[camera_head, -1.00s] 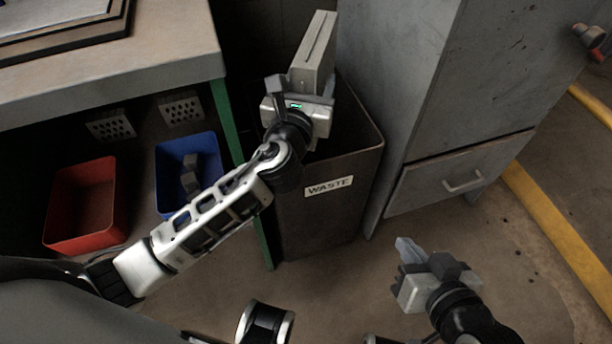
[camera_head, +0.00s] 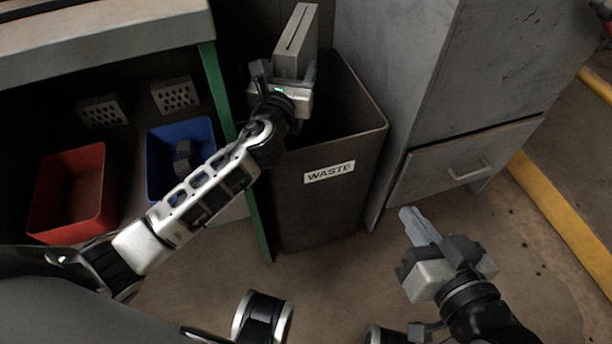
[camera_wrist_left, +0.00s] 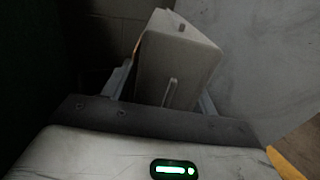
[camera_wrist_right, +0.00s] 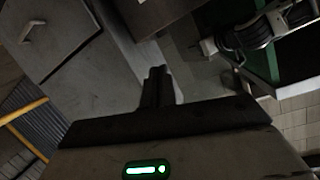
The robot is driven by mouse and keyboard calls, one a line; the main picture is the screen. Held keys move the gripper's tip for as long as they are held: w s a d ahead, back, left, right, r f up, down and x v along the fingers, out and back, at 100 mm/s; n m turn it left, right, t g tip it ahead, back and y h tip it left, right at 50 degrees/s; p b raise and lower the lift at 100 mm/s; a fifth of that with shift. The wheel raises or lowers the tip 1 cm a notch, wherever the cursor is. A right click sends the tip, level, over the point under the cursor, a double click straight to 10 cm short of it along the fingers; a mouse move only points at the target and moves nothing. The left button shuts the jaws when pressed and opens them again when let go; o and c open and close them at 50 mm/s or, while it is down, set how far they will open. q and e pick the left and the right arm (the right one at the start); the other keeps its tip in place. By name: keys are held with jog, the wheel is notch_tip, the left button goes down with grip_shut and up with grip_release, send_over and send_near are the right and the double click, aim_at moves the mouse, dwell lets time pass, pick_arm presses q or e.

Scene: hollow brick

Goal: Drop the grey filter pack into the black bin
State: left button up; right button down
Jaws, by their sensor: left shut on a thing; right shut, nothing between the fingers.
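The grey filter pack (camera_head: 297,42) is a boxy block with a slot along its face. My left gripper (camera_head: 293,74) is shut on its lower end and holds it upright above the back left part of the black bin's opening. The pack also fills the middle of the left wrist view (camera_wrist_left: 178,62), between the fingers. The black bin (camera_head: 332,205) stands on the floor with a white WASTE label; its inside is dark and its floor is hidden. My right gripper (camera_head: 420,226) is shut and empty, low in front of the grey cabinet; its closed fingers show in the right wrist view (camera_wrist_right: 156,86).
A workbench (camera_head: 110,38) with a green leg (camera_head: 222,95) stands left of the bin. Red (camera_head: 45,205) and blue (camera_head: 153,165) bins sit beneath it. A grey cabinet (camera_head: 480,70) closely flanks the bin's right side. The floor in front is clear.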

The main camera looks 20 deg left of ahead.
aim_at(290, 56)
pick_arm(q)
jog(key=shift+r, duration=0.1)
pick_arm(e)
jog(key=shift+a+r, duration=0.1)
jog(key=shift+r, duration=0.1)
